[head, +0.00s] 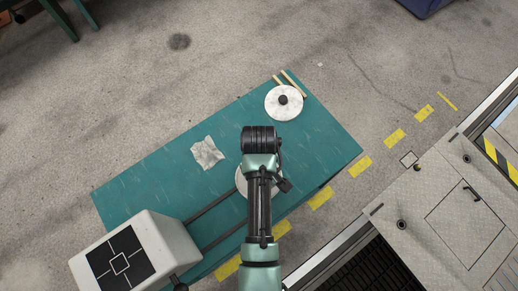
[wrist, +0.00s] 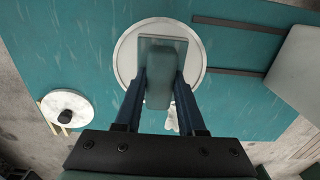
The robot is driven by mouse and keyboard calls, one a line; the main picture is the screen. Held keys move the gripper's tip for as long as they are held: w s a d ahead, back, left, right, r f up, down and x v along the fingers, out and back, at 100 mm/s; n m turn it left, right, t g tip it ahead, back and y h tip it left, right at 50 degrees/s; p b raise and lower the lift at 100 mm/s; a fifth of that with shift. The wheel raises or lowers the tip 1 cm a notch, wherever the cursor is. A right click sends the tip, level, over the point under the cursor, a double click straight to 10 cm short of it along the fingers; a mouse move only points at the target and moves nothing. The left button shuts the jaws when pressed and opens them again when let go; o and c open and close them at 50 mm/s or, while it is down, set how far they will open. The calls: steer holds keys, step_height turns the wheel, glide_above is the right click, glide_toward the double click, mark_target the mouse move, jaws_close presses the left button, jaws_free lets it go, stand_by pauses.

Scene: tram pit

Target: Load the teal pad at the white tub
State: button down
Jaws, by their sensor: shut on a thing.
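In the wrist view, my gripper (wrist: 161,84) is shut on a rounded dark teal pad (wrist: 160,66). The pad is over the white tub (wrist: 125,58), a round white-rimmed shape on the teal table. A grey-green square (wrist: 178,42) shows inside the rim, partly behind the pad. I cannot tell whether the pad touches it. In the head view, the tub (head: 240,183) is mostly hidden under my arm, and the pad and fingertips are hidden too.
On the teal table (head: 160,185) lie a white lid with a dark knob (head: 272,104), wooden sticks (head: 292,83) and a crumpled cloth (head: 207,153). A white box with a black marker (head: 160,235) and two dark rails (head: 215,204) stand at the lower left.

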steer(key=shift+s+f, duration=0.1)
step_height(320, 180, up, 7)
steer(key=p, duration=0.7)
steer(key=shift+p, duration=0.3)
